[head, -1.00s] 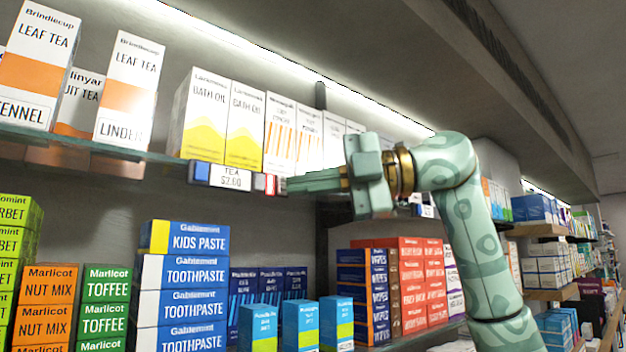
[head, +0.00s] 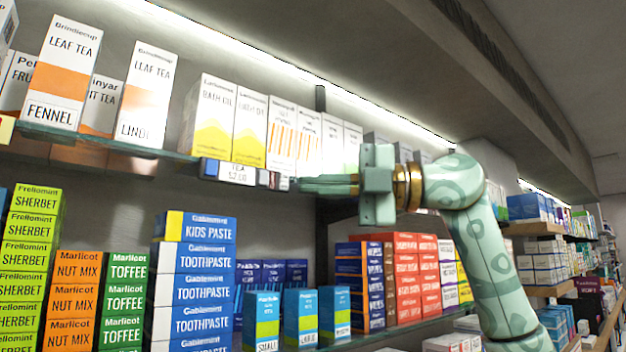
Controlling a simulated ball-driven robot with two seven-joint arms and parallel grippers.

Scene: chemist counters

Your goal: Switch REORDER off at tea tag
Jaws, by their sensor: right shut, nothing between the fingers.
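The tea tag (head: 237,172), a white label reading TEA with a price, is on the front edge of the upper glass shelf. A blue block (head: 209,168) is at its left end. Small dark blocks (head: 263,178) are at its right end; no bright red shows on them, and their switch position is too small to read. My right gripper (head: 300,184) is shut and empty, its fingertips pointing left just right of these blocks. I cannot tell whether they touch. My left gripper is not in view.
Leaf tea boxes (head: 64,75) and bath oil boxes (head: 209,115) stand on the upper shelf behind the edge. Toothpaste boxes (head: 204,258), toffee boxes (head: 124,298) and other stock fill the shelf below. The space in front of the tag is clear.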

